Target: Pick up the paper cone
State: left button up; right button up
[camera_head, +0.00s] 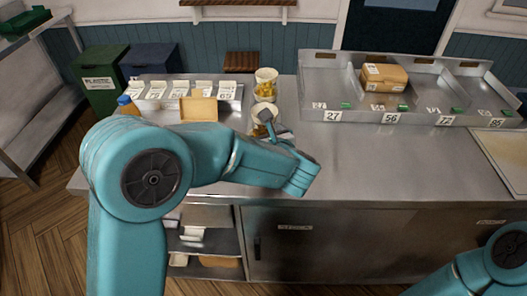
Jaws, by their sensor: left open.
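A pale paper cone (259,108) stands on the steel counter, partly hidden behind my left gripper. A second paper cone (266,76), holding yellow chips, stands behind it, with more chips showing just in front. My left gripper (268,120) is open and right in front of the nearer cone, overlapping it in the picture. I cannot tell whether the fingers touch the cone or are around it. Part of my right arm shows at the bottom right; its gripper is out of the frame.
A metal tray with white compartments (232,92) and an open tan box (198,109) sit left of the cones. An orange bottle with a blue cap (126,104) stands at the left. A numbered steel rack (345,116) holds a cardboard box (384,77). The counter's middle (365,155) is clear.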

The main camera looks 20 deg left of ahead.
pick_arm(q)
jog(key=c, duration=1.7)
